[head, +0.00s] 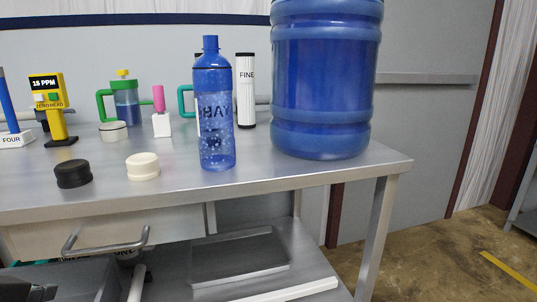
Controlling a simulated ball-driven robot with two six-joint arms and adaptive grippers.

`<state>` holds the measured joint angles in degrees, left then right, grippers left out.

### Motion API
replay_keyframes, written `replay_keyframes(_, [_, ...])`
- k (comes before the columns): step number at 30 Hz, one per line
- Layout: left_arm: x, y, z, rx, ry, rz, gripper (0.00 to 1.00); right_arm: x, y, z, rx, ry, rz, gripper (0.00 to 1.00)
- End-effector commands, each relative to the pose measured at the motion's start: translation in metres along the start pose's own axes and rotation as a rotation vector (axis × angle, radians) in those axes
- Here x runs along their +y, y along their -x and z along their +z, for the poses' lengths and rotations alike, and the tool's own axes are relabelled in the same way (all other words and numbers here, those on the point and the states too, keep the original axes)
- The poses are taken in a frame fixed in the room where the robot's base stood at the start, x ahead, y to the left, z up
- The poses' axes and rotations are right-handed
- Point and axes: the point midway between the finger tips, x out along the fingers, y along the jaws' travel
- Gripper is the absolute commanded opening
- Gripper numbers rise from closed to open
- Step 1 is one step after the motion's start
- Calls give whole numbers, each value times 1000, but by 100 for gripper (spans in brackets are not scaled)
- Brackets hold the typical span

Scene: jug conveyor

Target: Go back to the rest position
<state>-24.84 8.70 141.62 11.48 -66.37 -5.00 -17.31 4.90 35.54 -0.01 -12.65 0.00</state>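A dark part at the bottom left corner looks like the end of my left gripper (42,293). It is cut off by the picture's edge, below the table, and I cannot see whether its fingers are apart. My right gripper is not in view. The metal table (240,185) stands in front of me. A blue bottle (215,115) stands upright near its front edge. A large blue water jug (325,85) stands upright at its right end.
A black cap (73,173) and a white cap (143,166) lie near the table's front edge. A yellow meter (52,105), a green-handled jug (126,103) and a FINE filter (245,92) stand behind. A drawer handle (104,245) juts forward. Floor (430,260) at right is clear.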

Motion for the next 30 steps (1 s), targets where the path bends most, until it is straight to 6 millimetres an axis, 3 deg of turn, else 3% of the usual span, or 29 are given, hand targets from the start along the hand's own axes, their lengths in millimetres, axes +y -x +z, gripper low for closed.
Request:
replay_keyframes(6, [-8, 18, 91, -329, 40, -76, 100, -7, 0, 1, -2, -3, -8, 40])
replay_keyframes(11, [-13, 45, 152, -563, 77, -143, 100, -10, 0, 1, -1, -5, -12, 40])
replay_keyframes(17, [-21, -11, 201, -601, 88, -147, 100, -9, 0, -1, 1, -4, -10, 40])
replay_keyframes(23, [-27, -68, 274, -637, 99, -146, 100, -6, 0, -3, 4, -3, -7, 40])
replay_keyframes(26, [-28, -95, 327, -661, 106, -145, 100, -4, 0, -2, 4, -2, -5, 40])
replay_keyframes(30, [-26, -118, 417, -700, 118, -143, 100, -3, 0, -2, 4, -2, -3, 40])
